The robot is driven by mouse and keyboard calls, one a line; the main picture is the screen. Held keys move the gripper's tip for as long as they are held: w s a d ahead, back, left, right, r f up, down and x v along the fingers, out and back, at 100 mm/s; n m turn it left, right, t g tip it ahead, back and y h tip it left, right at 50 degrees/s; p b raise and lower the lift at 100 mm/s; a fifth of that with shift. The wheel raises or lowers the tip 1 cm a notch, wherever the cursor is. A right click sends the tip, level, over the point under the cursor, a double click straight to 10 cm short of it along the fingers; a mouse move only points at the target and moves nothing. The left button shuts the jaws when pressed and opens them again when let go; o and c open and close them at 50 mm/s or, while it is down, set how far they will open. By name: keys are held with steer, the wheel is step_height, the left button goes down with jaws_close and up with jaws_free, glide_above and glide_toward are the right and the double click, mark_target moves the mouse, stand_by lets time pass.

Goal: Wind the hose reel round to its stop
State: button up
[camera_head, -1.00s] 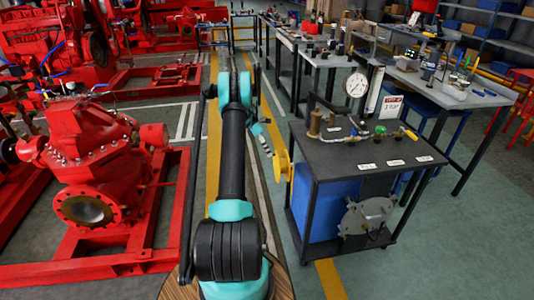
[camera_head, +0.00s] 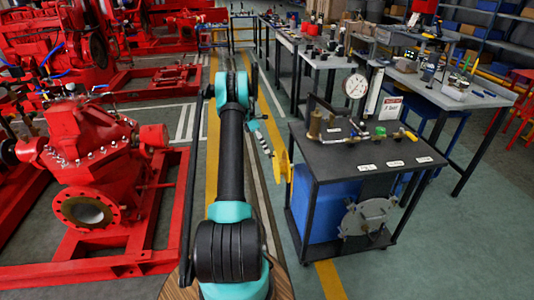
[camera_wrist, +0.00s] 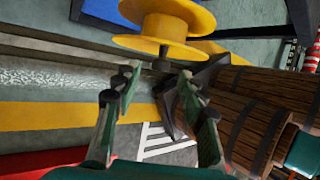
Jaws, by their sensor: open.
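The hose reel (camera_head: 283,165) is a yellow spool on the left side of the black-topped stand. In the wrist view the reel (camera_wrist: 166,22) shows two yellow flanges at the top. A short dark stub (camera_wrist: 162,63) sticks out from its near flange toward my gripper. My gripper (camera_wrist: 158,80) is open, its two fingers pointing at the reel, with the stub just beyond and between the fingertips. I cannot tell whether a finger touches it.
The stand (camera_head: 365,152) carries a pressure gauge (camera_head: 355,86), valves and labels. A red pump (camera_head: 92,165) on a red frame fills the left. Workbenches (camera_head: 440,85) stand at the back right. The floor right of the stand is clear.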

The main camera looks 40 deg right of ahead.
steer(key=shift+v, duration=2.3)
steer(key=shift+c, duration=0.4)
steer(key=shift+s, duration=0.1)
steer(key=shift+c, duration=1.3)
steer(key=shift+s+d+m, duration=0.15)
steer(key=shift+m, duration=0.35)
steer(key=shift+c, duration=1.1)
steer(key=m+t, duration=0.1)
steer(key=s+m, duration=0.1)
steer(key=m, duration=0.1)
steer(key=shift+s+d+r+t, duration=0.15)
steer(key=shift+d+t, duration=0.05)
steer(key=shift+t, duration=0.2)
jaws_close()
steer(key=s+a+r+m+t+h, duration=0.1)
steer(key=s+a+r+m+t, duration=0.2)
steer(key=m, duration=0.9)
steer(key=s+a+r+m+t+h, duration=0.1)
steer(key=s+a+r+m+t, duration=0.3)
steer(key=m, duration=0.7)
steer(key=s+m+t+h, duration=0.1)
steer(key=s+m+t, duration=0.3)
steer(key=m, duration=0.8)
steer(key=w+d+f, duration=0.2)
steer(key=f, duration=0.3)
steer(key=w+d+f+g, duration=0.1)
steer(key=w+d+f, duration=0.2)
steer(key=f, duration=0.3)
steer(key=shift+f+y, duration=0.2)
steer(key=shift+y, duration=0.1)
